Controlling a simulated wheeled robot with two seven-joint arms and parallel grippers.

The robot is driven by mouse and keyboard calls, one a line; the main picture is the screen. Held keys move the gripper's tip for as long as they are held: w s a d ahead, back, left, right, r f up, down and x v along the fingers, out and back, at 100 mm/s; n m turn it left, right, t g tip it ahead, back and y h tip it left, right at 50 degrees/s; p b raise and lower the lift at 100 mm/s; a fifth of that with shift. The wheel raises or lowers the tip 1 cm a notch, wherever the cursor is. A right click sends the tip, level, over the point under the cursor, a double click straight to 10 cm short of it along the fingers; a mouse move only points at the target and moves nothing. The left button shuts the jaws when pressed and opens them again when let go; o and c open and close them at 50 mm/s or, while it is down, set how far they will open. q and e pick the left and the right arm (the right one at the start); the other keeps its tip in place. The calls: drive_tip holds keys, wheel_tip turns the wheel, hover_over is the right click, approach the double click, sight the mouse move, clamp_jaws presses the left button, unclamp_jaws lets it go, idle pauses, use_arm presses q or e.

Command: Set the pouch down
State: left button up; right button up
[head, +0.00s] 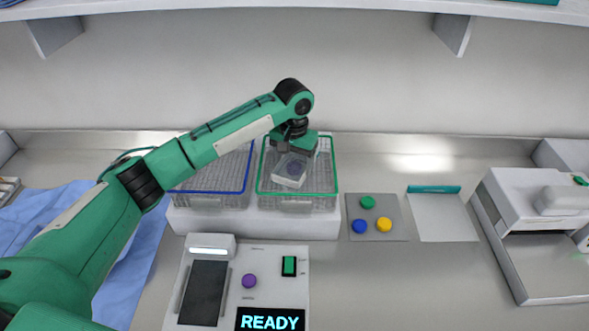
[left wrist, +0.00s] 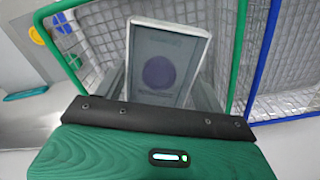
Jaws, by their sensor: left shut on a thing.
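The pouch (head: 290,171) is a pale, flat packet with a purple round spot. In the head view it is inside the green-rimmed wire basket (head: 262,177), below my left gripper (head: 294,155). In the left wrist view the pouch (left wrist: 165,65) stands out beyond the gripper's dark edge, with basket mesh around it. My left gripper is shut on the pouch. The fingertips are mostly hidden, and I cannot tell whether the pouch touches the basket floor. My right gripper is not in view.
A blue-rimmed wire basket (head: 247,172) stands left of the green one. In front is a console (head: 240,262) with a READY display. To the right are a grey plate (head: 361,229) with blue, green and yellow discs, a pale panel (head: 446,222) and a white machine (head: 530,205).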

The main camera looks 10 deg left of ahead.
sight(294, 166)
use_arm(q)
wheel_tip(294, 166, down, 4)
drive_tip(key=shift+r+p, duration=0.15)
drive_tip(key=shift+p, duration=0.4)
drive_tip(key=shift+f, duration=0.3)
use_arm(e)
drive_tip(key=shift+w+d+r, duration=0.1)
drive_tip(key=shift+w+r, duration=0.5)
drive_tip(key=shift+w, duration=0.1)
use_arm(q)
drive_tip(key=o, duration=0.9)
drive_tip(key=shift+f, duration=0.1)
drive_tip(key=shift+o, duration=0.2)
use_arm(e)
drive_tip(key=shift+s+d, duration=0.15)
use_arm(q)
wheel_tip(294, 166, up, 12)
drive_tip(key=b, duration=0.3)
drive_tip(key=shift+w+f+b, duration=0.1)
drive_tip(key=shift+f+b, duration=0.15)
drive_tip(key=shift+b, duration=0.05)
drive_tip(key=shift+r, duration=0.4)
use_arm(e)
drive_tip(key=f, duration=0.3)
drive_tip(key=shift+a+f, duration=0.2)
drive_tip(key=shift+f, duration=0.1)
